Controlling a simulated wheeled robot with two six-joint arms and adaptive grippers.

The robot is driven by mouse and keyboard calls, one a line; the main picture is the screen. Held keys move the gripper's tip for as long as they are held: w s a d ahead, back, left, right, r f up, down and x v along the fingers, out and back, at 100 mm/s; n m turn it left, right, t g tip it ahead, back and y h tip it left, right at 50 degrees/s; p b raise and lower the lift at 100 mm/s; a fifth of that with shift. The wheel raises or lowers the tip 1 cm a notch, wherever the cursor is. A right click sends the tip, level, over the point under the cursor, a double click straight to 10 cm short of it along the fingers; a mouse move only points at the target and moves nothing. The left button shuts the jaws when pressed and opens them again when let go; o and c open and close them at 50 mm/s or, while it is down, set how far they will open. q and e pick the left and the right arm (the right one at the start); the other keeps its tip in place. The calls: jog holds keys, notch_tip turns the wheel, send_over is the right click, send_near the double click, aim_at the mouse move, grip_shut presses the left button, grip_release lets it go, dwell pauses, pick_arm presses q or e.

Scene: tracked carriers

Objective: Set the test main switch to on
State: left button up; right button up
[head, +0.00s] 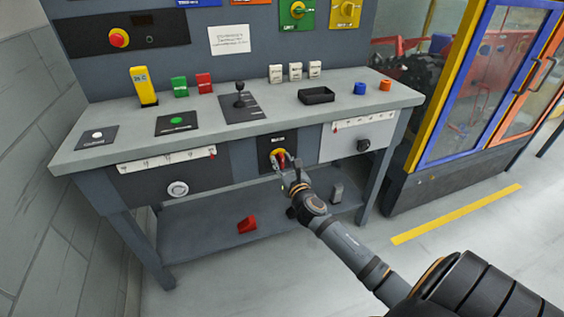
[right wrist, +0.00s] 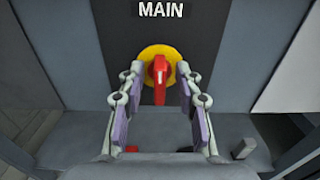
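The main switch is a red rotary handle on a round yellow plate, mounted on a dark panel under the front edge of the workbench (head: 231,133). In the right wrist view the red handle (right wrist: 159,77) stands upright on the yellow plate (right wrist: 152,54), below the word MAIN. My right gripper (right wrist: 157,82) is open, with one finger on each side of the handle. A small gap shows between each finger and the handle. In the head view my right gripper (head: 284,165) covers part of the switch. My left gripper is not in view.
Grey drawers with dials flank the switch panel. A red block (head: 247,225) and a grey block (head: 337,192) lie on the lower shelf. A black tray (head: 316,95) and coloured blocks stand on the bench top. Floor in front is clear.

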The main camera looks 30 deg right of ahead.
jog(key=shift+w, duration=0.2)
jog(key=shift+c, duration=0.4)
grip_shut()
